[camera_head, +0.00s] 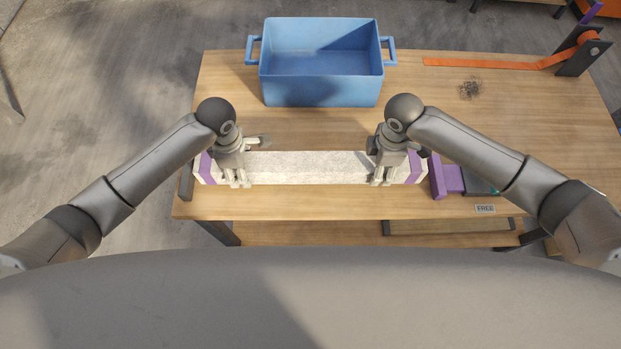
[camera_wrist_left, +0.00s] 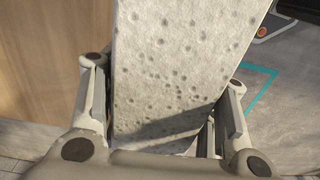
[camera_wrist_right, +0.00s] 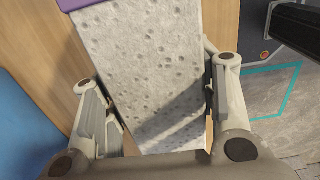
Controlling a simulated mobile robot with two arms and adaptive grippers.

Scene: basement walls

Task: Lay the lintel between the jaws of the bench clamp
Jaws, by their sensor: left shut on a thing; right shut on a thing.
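The lintel (camera_head: 305,167) is a long pale pitted stone bar with a purple band near each end. It lies level across the front of the bench, between the clamp's dark fixed jaw (camera_head: 186,181) at left and its purple jaw (camera_head: 437,176) at right. Small gaps seem to show at its ends. I cannot tell whether it touches the bench top. My left gripper (camera_head: 238,178) is shut on its left part, my right gripper (camera_head: 383,176) on its right part. The stone fills the fingers in the left wrist view (camera_wrist_left: 175,70) and right wrist view (camera_wrist_right: 145,75).
A blue bin (camera_head: 320,90) with two handles stands behind the lintel. An orange strap (camera_head: 490,63) runs to a dark bracket (camera_head: 583,52) at the back right, near a small dark tangle (camera_head: 469,89). A "FREE" label (camera_head: 485,208) is at the front edge of the wooden bench (camera_head: 300,205).

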